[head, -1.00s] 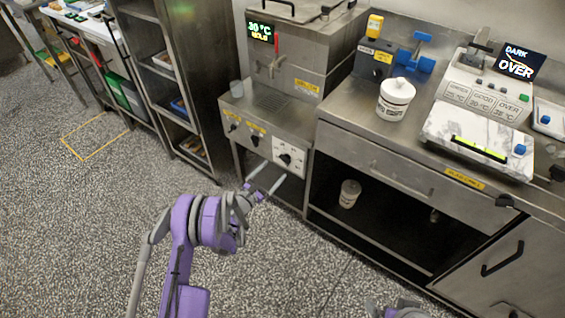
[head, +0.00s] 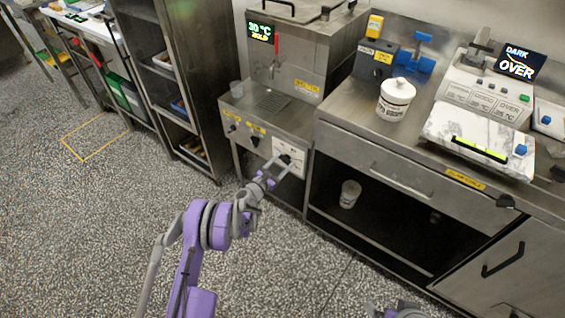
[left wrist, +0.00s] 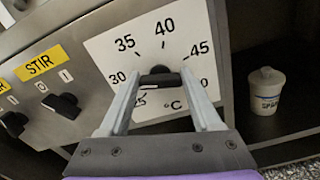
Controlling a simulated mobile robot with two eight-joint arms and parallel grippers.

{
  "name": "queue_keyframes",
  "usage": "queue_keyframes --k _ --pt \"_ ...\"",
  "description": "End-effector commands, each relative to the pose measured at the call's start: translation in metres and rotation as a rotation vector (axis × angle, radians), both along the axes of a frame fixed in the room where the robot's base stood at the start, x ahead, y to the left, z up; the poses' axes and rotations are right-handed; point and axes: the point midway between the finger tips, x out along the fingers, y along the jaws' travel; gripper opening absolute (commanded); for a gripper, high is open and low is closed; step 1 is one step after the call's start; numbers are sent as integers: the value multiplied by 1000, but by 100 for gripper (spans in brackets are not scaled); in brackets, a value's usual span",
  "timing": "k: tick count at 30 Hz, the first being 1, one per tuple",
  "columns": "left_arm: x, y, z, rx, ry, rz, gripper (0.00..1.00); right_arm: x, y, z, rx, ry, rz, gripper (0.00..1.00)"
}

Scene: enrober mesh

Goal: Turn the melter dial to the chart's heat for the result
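The melter (head: 300,70) stands at the back with a display reading 30 °C and HOLD. Its dial (left wrist: 158,80) is a black knob on a white plate (left wrist: 110,48) marked 30, 35, 40, 45 °C. My left gripper (head: 283,162) is open at the plate, its fingers on either side of the knob in the left wrist view (left wrist: 160,85); I cannot tell whether they touch it. A result screen (head: 516,62) reads DARK and OVER. The chart (head: 485,100) has UNDER, GOOD and OVER boxes; OVER seems to read 35 °C, the others are too small. My right gripper's fingers are not visible.
A STIR switch (left wrist: 63,104) sits left of the dial plate. A white lidded pot (head: 395,98) stands on the counter, and another white pot (head: 350,193) is on the open shelf below. A steel rack (head: 165,80) stands left; the speckled floor in front is clear.

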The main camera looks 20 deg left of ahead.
Motion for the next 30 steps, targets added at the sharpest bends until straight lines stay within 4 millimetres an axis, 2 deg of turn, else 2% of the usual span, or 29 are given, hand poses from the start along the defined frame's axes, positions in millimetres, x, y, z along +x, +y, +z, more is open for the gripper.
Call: queue_keyframes --k 1,6,8,19,30 --pt "0 0 0 0 0 0 48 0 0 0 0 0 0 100" --pt "0 0 0 0 0 0 18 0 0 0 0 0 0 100" --pt "0 0 0 0 0 -1 9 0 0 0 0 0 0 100" --pt "0 -1 -1 71 -25 -1 9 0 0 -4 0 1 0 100" --pt "-1 -2 -2 342 -124 -1 9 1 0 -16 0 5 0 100"
